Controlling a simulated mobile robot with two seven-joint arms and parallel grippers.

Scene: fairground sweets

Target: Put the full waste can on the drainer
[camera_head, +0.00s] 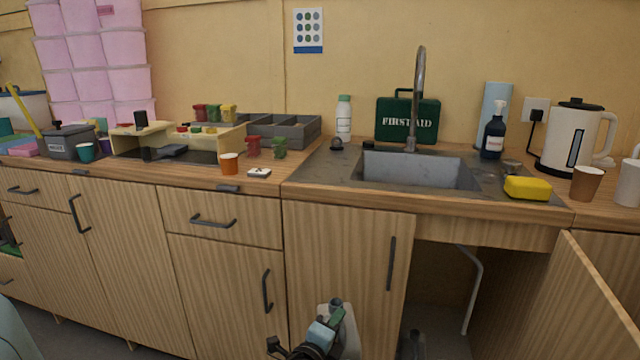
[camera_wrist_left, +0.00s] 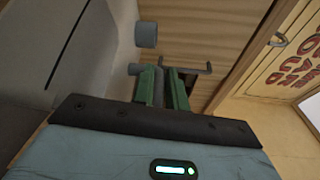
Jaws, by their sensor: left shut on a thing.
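The grey drainer (camera_head: 327,172) lies left of the sink basin, with a small dark round thing and a white bottle near its back edge. My left gripper (camera_head: 332,318) is low in front of the closed cupboard door, far below the worktop. In the left wrist view its green fingers (camera_wrist_left: 165,90) are shut on a small grey thing, mostly hidden between them, so I cannot tell whether it is part of the waste can. A grey cylinder (camera_wrist_left: 147,33) shows just beyond the fingers. No can is clearly recognisable. My right gripper is not in view.
The sink basin (camera_head: 418,169) has a tall tap. A yellow sponge (camera_head: 527,188) lies at its front right. A green first aid box (camera_head: 408,120) stands behind. The cupboard door (camera_head: 590,300) at the right stands open. An orange cup (camera_head: 229,164) stands left of the drainer.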

